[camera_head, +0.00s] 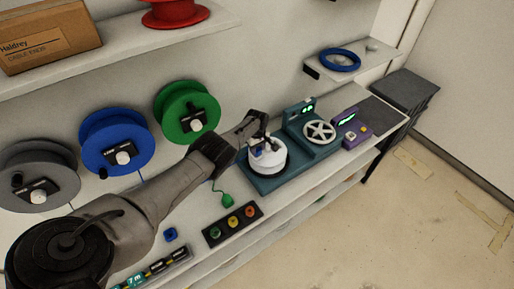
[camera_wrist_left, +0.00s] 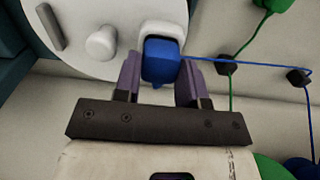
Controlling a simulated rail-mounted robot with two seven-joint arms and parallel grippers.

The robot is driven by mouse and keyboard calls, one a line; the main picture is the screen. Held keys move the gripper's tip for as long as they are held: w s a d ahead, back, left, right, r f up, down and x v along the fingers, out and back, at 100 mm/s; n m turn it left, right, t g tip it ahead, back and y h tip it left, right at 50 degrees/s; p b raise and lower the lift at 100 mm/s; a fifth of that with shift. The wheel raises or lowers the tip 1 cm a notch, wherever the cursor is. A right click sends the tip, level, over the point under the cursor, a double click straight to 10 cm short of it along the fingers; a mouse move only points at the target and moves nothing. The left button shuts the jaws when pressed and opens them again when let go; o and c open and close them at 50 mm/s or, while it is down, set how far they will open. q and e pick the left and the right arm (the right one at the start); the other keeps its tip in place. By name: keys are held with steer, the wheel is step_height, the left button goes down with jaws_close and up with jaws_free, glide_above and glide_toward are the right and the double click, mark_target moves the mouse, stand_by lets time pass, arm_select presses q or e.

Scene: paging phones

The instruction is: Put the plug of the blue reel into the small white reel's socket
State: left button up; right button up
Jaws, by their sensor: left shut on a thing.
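The small white reel (camera_head: 268,160) sits on the teal winder base (camera_head: 262,184) on the bench. In the left wrist view, the reel's white face (camera_wrist_left: 85,32) fills the upper left, with a knob on it. My left gripper (camera_head: 259,141) is over the white reel. Its purple fingers (camera_wrist_left: 159,78) are shut on the blue plug (camera_wrist_left: 161,60). The plug's far end is at the reel's white-rimmed socket (camera_wrist_left: 165,29); I cannot tell how deep it sits. A blue cable (camera_wrist_left: 235,62) runs right from it. The blue reel (camera_head: 116,140) hangs on the wall. My right gripper is not in view.
A green reel (camera_head: 186,112) and a grey reel (camera_head: 38,175) flank the blue one. A green plug (camera_head: 227,200) hangs near a button box (camera_head: 232,224). A crank wheel (camera_head: 319,131) and purple device (camera_head: 350,130) stand right of the white reel.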

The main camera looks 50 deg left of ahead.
arm_select(q)
steer(key=o, duration=1.3)
steer(key=shift+r+p, duration=1.05)
step_height(320, 180, up, 7)
steer(key=p, duration=0.7)
